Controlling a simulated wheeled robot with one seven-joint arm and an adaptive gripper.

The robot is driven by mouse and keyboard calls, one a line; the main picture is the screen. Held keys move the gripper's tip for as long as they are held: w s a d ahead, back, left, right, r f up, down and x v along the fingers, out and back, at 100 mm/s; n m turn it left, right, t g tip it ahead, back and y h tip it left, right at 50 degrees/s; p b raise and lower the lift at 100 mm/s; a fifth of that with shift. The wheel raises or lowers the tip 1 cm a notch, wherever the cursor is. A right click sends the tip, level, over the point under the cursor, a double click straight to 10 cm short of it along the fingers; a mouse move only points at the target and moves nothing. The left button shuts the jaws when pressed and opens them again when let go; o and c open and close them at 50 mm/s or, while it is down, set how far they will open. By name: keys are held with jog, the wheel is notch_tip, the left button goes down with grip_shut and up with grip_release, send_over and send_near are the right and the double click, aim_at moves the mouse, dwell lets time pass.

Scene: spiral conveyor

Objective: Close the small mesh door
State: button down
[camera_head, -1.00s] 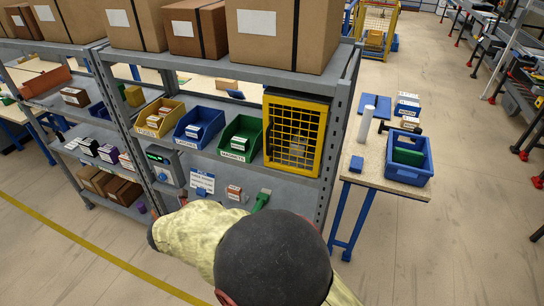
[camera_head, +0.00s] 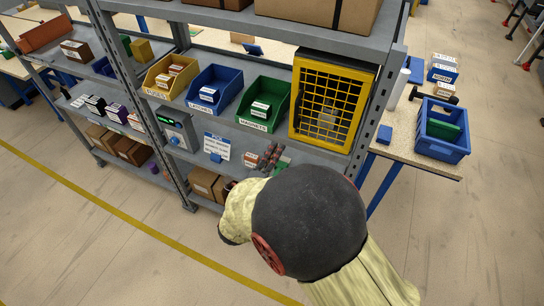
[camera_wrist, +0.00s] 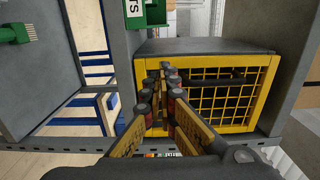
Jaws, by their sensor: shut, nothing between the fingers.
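The small mesh door (camera_head: 325,106) has a yellow frame and a black-backed yellow grid. It is on the front of a dark box on the middle shelf and looks flush or nearly flush with it; a small gap cannot be ruled out. It also shows in the wrist view (camera_wrist: 222,98), with a dark handle bar across it. My gripper (camera_head: 271,157) is shut and empty, below and left of the door in the head view.
A green bin (camera_head: 264,104), a blue bin (camera_head: 214,91) and a yellow bin (camera_head: 166,79) stand left of the door. A shelf post (camera_head: 380,100) is right of it. A side table with a blue tote (camera_head: 443,130) stands farther right. Floor in front is clear.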

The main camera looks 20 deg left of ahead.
jog(key=w, duration=0.8)
jog(key=shift+w+d+p, duration=0.15)
jog(key=shift+d+p, duration=0.05)
jog(key=shift+p, duration=0.1)
jog(key=shift+w+b, duration=0.55)
jog(key=shift+b, duration=0.15)
jog(key=shift+f, duration=0.1)
